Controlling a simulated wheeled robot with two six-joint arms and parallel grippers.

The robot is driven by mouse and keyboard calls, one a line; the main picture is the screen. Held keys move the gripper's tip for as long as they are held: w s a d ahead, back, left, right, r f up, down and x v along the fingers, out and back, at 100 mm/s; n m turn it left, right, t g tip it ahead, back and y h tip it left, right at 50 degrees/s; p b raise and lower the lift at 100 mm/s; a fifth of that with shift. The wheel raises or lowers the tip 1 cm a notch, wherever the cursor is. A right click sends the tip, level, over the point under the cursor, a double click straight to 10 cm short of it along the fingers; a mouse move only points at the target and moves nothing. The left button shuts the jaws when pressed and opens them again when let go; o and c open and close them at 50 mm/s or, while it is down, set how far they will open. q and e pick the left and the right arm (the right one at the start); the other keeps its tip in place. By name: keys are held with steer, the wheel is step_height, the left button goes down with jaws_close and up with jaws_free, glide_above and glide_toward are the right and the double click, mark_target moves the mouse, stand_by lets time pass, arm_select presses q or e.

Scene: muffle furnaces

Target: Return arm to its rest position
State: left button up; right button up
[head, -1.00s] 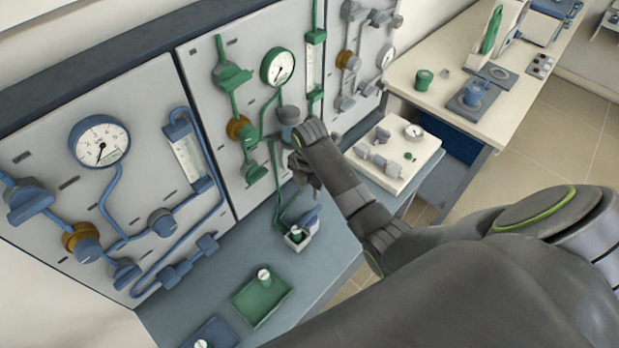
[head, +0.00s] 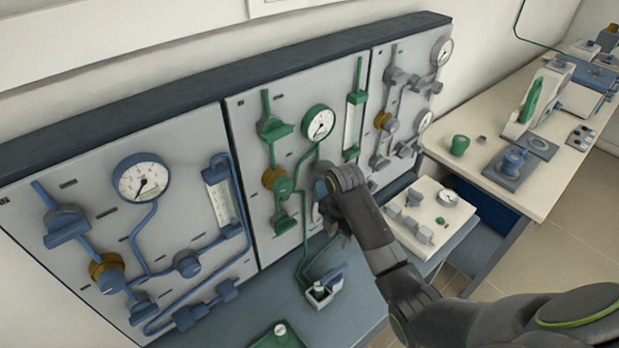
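My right arm comes in from the lower right, and its dark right gripper (head: 337,222) is in front of the lower part of the middle panel (head: 339,92) with the green piping. The wrist partly covers a grey-blue knob (head: 321,189) at the end of the piping. The fingers are small and dark, so I cannot tell if they are open or shut, or whether they touch the panel. No held object shows. My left gripper is not in view.
The left panel (head: 90,205) has blue piping and a gauge; the right panel (head: 405,65) has grey piping. A small holder (head: 322,294) stands on the bench below the gripper. A white block (head: 440,205) with a gauge is right of the arm. A pale table (head: 470,165) stands further right.

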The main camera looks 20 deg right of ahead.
steer(key=s+d+f+m+t, duration=0.1)
steer(key=s+d+f+m, duration=0.1)
steer(key=s+m, duration=0.5)
steer(key=s+d+f+m+t, duration=0.1)
steer(key=s+d+f+m, duration=0.1)
steer(key=s+m, duration=0.5)
steer(key=s+d+r+m+t+h, duration=0.1)
steer(key=s+r+m, duration=0.25)
steer(key=s, duration=0.35)
steer(key=s+r+m+t+h, duration=0.1)
steer(key=s+r+m, duration=0.1)
steer(key=s+m, duration=0.45)
step_height(320, 180, down, 32)
steer(key=s+d+f+n+g+b, duration=0.1)
steer(key=s+d+g+b, duration=0.1)
steer(key=b, duration=0.5)
steer(key=s+f+b, duration=0.2)
steer(key=s+f, duration=0.5)
steer(key=f, duration=0.3)
steer(key=s+a+f+y+b, duration=0.1)
steer(key=s+f+b, duration=0.2)
steer(key=s+f, duration=0.4)
steer(key=shift+s+a+f+g+b, duration=0.2)
steer(key=shift+s+f+g+b, duration=0.15)
steer(key=shift+f, duration=1.2)
